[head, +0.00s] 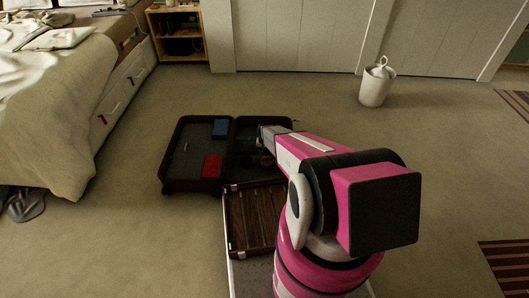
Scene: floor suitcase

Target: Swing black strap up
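A dark suitcase (172,168) lies open on the carpet, its two halves side by side. A blue item (220,128) and a red item (212,166) lie in its left half. My gripper (265,152) is over the right half, at the end of my pink arm. The gripper is small and partly hidden by the arm, so I cannot tell whether its fingers are open or touching anything. I cannot pick out the black strap against the dark suitcase. My arm covers part of the right half.
A brown slatted case (256,218) lies just in front of the suitcase, beside my arm. A bed (45,110) stands at the left, with dark shoes (26,204) by it. A wooden shelf (178,35) and a white lidded bin (376,84) stand behind. The carpet at right is mostly clear.

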